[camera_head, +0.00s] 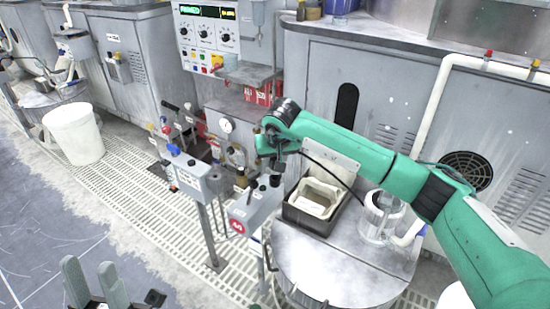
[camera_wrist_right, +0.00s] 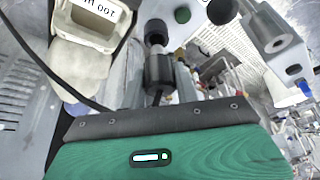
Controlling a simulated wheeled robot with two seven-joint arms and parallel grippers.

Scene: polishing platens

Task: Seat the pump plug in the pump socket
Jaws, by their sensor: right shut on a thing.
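My right gripper (camera_head: 275,178) points down above the grey box (camera_head: 255,208) on a post. It is shut on the black pump plug (camera_wrist_right: 158,72), which shows between the fingers in the right wrist view. A dark round fitting (camera_wrist_right: 155,33), probably the pump socket, lies just beyond the plug's end on the grey box. The two look close and roughly in line; I cannot tell whether they touch. A black cable (camera_head: 335,172) runs from the gripper toward the drum. My left gripper (camera_head: 96,284) is open and empty at bottom left, above the floor.
A black tray (camera_head: 322,228) with a pale container sits on the round drum (camera_head: 345,265), right of the box. Another grey box (camera_head: 190,172) on a post stands left. Valves and a gauge (camera_head: 227,126) are behind. A white bucket (camera_head: 74,134) stands far left.

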